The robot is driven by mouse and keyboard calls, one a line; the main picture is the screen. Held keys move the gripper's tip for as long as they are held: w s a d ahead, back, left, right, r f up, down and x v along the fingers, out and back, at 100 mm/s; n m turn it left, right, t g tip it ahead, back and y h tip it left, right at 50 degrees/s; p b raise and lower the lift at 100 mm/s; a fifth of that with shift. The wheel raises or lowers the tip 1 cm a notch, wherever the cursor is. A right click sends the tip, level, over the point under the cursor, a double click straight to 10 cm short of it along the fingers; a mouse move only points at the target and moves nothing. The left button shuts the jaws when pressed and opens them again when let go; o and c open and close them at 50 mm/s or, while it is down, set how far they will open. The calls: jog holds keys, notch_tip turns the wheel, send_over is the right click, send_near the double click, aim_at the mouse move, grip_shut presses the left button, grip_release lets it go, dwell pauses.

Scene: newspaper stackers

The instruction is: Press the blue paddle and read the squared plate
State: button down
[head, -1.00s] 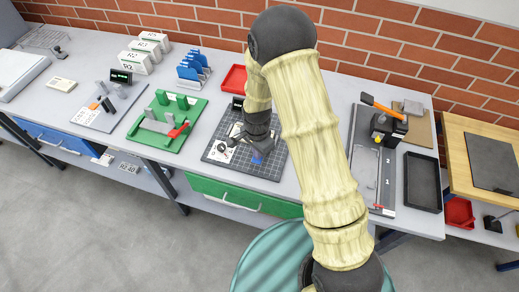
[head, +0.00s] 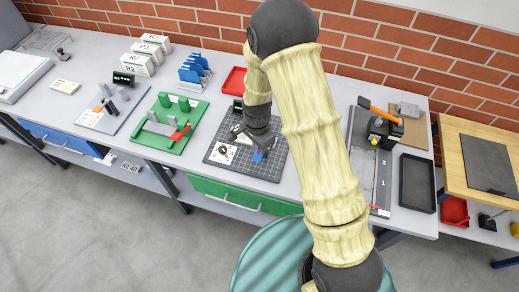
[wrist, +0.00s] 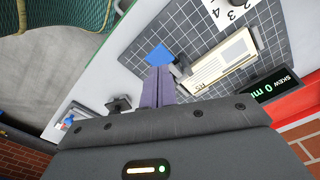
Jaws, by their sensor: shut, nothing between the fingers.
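The blue paddle (wrist: 158,55) lies at the edge of the dark gridded plate (wrist: 190,35) in the wrist view. In the head view it is a small blue patch (head: 258,156) on the gridded plate (head: 270,170), partly hidden by my gripper. My gripper (wrist: 157,70) is shut and empty, its fingertips right at the paddle; I cannot tell whether they touch it. A cream printed block (wrist: 218,66) lies on the plate beside the fingers.
A white numbered card (wrist: 230,12) sits on the plate. A red tray (head: 234,80) and a blue rack (head: 194,70) stand behind; a green fixture (head: 166,124) is at left. A black tray (head: 417,182) lies at right, past my arm.

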aim_at(258, 156)
jog(key=shift+r+p, duration=1.6)
jog(key=shift+r, duration=0.8)
jog(key=s+d+r+n+t+b, duration=0.2)
jog(key=s+d+r+n+b, duration=0.5)
jog(key=s+d+r+n, duration=0.3)
jog(key=s+d, duration=0.2)
jog(key=d, duration=0.1)
jog(key=shift+s+d+r+t, duration=0.2)
jog(key=shift+d+r+t, duration=0.05)
jog(key=shift+d+t, duration=0.05)
dwell(1.3)
